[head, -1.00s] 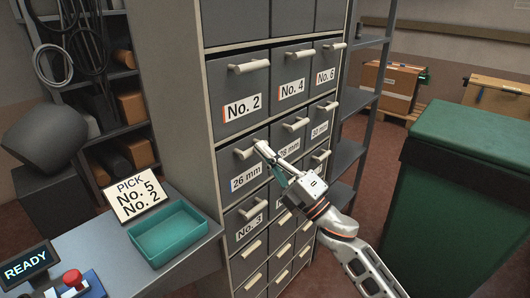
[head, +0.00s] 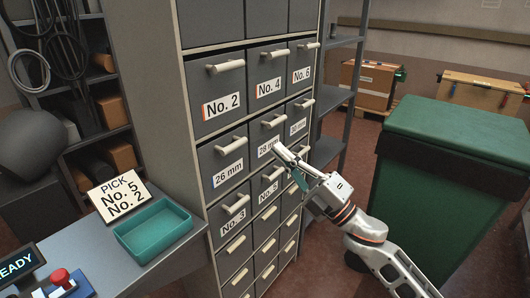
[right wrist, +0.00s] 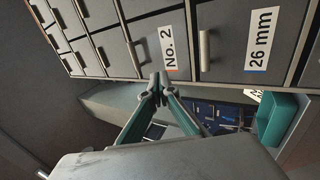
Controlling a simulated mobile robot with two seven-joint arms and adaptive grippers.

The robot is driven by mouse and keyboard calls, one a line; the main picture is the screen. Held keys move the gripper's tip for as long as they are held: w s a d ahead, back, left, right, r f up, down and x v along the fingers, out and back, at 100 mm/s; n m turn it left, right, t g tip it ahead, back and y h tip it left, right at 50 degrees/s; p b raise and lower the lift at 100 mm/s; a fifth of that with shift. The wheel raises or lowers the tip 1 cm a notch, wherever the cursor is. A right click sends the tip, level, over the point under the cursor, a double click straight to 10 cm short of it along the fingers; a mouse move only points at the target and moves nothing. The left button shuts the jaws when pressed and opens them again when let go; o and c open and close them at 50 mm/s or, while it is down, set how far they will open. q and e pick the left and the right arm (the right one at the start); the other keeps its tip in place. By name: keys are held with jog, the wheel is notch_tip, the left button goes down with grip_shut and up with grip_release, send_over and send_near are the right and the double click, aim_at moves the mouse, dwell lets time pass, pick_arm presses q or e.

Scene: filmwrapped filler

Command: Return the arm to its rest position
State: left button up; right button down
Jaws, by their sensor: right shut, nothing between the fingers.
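My right arm reaches in from the lower right in the head view. Its gripper (head: 282,152) is shut and empty, in front of the middle column of the grey drawer cabinet (head: 186,120). It overlaps the picture just below the 28 mm label; I cannot tell the exact gap to the drawer fronts. In the right wrist view the two fingers (right wrist: 158,90) meet at their tips, with drawers No. 2 and 26 mm behind them. All visible drawers look closed. My left gripper is not in view.
A teal tray (head: 153,259) and a sign reading PICK No. 5 No. 2 (head: 119,200) are on the bench at left, near a red button (head: 60,277). A large green bin (head: 450,125) stands right of my arm. A shelf rack (head: 335,95) stands behind the cabinet.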

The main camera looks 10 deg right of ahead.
jog(key=s+d+f+m+g+h, duration=0.1)
jog(key=s+d+f+m+h, duration=0.15)
jog(key=f+m+h, duration=0.65)
jog(key=s+d+f+m, duration=0.1)
jog(key=s+f+m, duration=0.3)
jog(key=f, duration=1.1)
jog(key=s+f+m+g+h, duration=0.1)
jog(key=s+f+m+g, duration=0.2)
jog(key=s+f, duration=0.5)
jog(key=s+a+f+m+g+h, duration=0.1)
jog(key=s+f+m+g, duration=0.3)
jog(key=s+f, duration=0.4)
notch_tip(320, 180, down, 6)
jog(key=shift+s+a+f+m+h, duration=0.1)
jog(key=shift+s+a+m+h, duration=0.25)
jog(key=shift+m, duration=0.35)
jog(key=shift+w+d, duration=0.1)
